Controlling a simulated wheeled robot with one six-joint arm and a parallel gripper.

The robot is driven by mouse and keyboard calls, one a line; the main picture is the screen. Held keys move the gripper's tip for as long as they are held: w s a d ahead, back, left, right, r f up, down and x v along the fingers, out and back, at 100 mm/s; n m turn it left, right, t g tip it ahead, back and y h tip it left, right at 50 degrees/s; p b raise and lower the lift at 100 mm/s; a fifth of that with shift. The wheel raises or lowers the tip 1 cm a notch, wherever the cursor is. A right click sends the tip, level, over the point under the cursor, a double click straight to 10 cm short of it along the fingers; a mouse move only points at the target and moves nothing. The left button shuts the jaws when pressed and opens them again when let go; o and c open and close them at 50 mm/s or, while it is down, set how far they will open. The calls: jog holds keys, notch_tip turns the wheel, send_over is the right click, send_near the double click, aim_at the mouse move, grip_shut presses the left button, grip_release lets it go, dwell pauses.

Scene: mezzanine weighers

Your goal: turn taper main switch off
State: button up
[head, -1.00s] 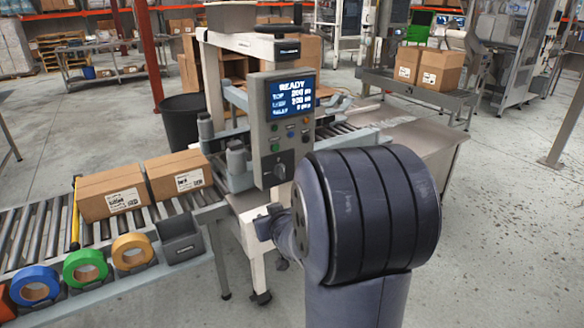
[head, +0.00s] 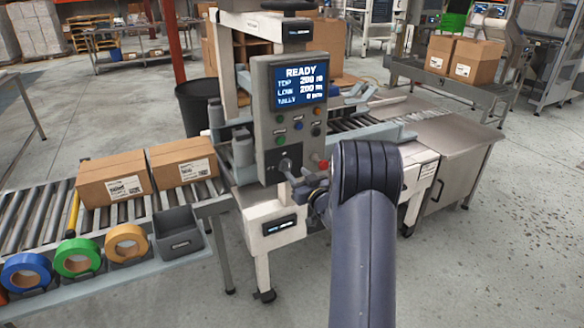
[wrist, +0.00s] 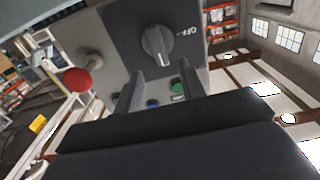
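The taper's grey control panel (head: 257,110) stands over the conveyor, its screen (head: 299,86) lit with READY. The main switch (head: 284,166) is a dark rotary knob low on the panel. In the wrist view the knob (wrist: 157,45) sits on a dark plate, its pale mark pointing down toward my gripper. The OFF label (wrist: 186,31) is to the right of the knob. My gripper (wrist: 158,76) is open, its two fingers apart just short of the knob, with nothing between them. In the head view my gripper (head: 292,184) is at the panel's lower edge, partly hidden by my wrist.
A red mushroom button (wrist: 77,79) stands out beside the knob. Coloured buttons (head: 298,126) sit above the switch. Two cartons (head: 113,178) rest on the roller conveyor (head: 30,228) at left. Tape rolls (head: 76,257) and a grey bin (head: 179,239) line its front. Open floor lies at right.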

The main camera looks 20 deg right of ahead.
aim_at(289, 166)
jog(key=shift+w+a, duration=0.1)
jog(key=shift+w, duration=2.45)
grip_shut()
